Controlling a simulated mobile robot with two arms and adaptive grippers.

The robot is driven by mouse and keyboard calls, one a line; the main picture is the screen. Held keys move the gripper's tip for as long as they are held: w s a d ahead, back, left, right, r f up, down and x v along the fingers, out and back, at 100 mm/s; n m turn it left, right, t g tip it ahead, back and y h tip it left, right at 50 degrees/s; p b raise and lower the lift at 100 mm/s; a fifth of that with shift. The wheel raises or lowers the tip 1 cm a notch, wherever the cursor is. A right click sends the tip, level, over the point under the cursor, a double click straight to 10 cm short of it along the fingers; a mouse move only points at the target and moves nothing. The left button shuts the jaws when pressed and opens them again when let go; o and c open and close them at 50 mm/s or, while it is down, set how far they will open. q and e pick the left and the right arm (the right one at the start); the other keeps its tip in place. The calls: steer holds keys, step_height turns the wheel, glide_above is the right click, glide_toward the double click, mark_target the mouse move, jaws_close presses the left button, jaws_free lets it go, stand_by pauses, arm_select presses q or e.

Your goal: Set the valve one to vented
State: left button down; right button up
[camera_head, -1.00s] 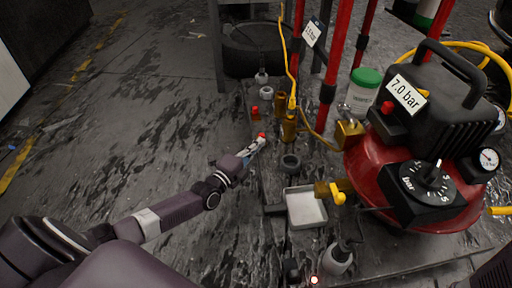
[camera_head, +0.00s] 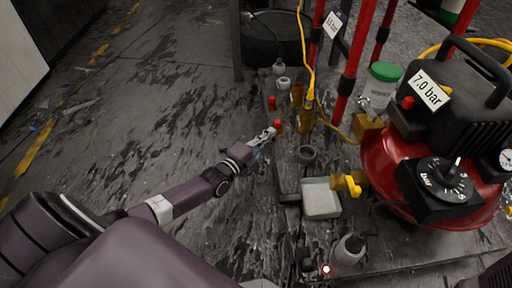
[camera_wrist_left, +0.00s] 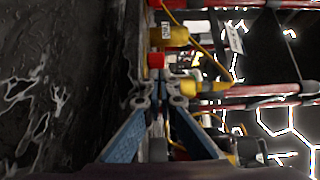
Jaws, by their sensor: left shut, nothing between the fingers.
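Two red-capped pieces stand near the brass fittings. The nearer red cap (camera_head: 279,127) is right at the tip of my left gripper (camera_head: 268,137); I cannot tell whether they touch. The farther red cap (camera_head: 272,102) stands just behind it. A brass fitting (camera_head: 306,118) with the yellow hose is to their right, and another brass piece (camera_head: 297,93) is behind. In the left wrist view, a red cap (camera_wrist_left: 156,60) lies just beyond my left gripper (camera_wrist_left: 158,101), which is shut and empty. My right gripper is out of view.
A grey tray (camera_head: 321,212), a dark ring (camera_head: 306,154) and a bottle (camera_head: 348,249) sit nearer. A red compressor (camera_head: 390,170) with a dial (camera_head: 446,180) stands right. Red posts (camera_head: 352,70) rise behind the fittings. The floor at left is clear.

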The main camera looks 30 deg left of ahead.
arm_select(q)
steer(key=s+a, duration=0.1)
steer(key=s, duration=0.8)
steer(key=shift+s+a, duration=0.1)
